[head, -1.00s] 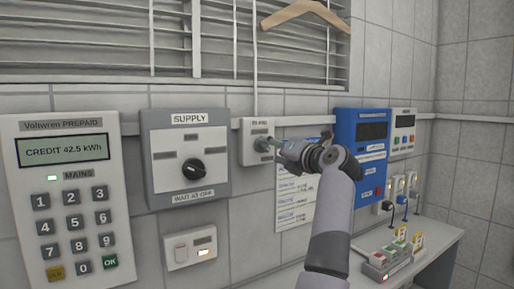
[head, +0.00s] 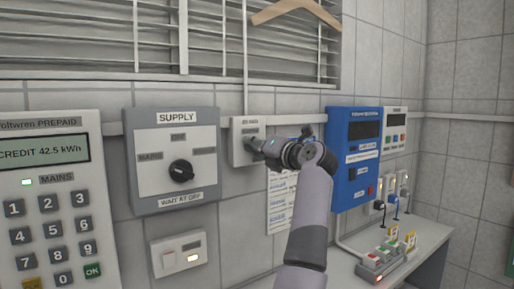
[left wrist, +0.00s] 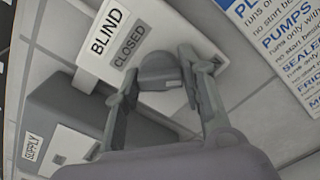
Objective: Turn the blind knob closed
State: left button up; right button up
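The blind control is a small pale box (head: 240,133) on the wall below the blinds, with a dark round knob (left wrist: 160,71). In the left wrist view its plate reads BLIND, with a grey CLOSED label (left wrist: 130,45) beside the knob. My left gripper (head: 258,146) reaches the box from the right and covers most of the knob in the head view. In the left wrist view the fingers of my left gripper (left wrist: 160,66) stand on either side of the knob, their tips close to its edges. I cannot tell whether they press on it. My right gripper is out of view.
A grey SUPPLY switch (head: 147,160) is on the wall left of the blind box, with a keypad meter (head: 108,220) farther left. A switch plate (head: 163,262) is below. A blue panel (head: 339,185) and a bench (head: 425,240) are to the right.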

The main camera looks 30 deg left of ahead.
pick_arm(q)
jog(key=c, duration=0.4)
jog(key=shift+c, duration=1)
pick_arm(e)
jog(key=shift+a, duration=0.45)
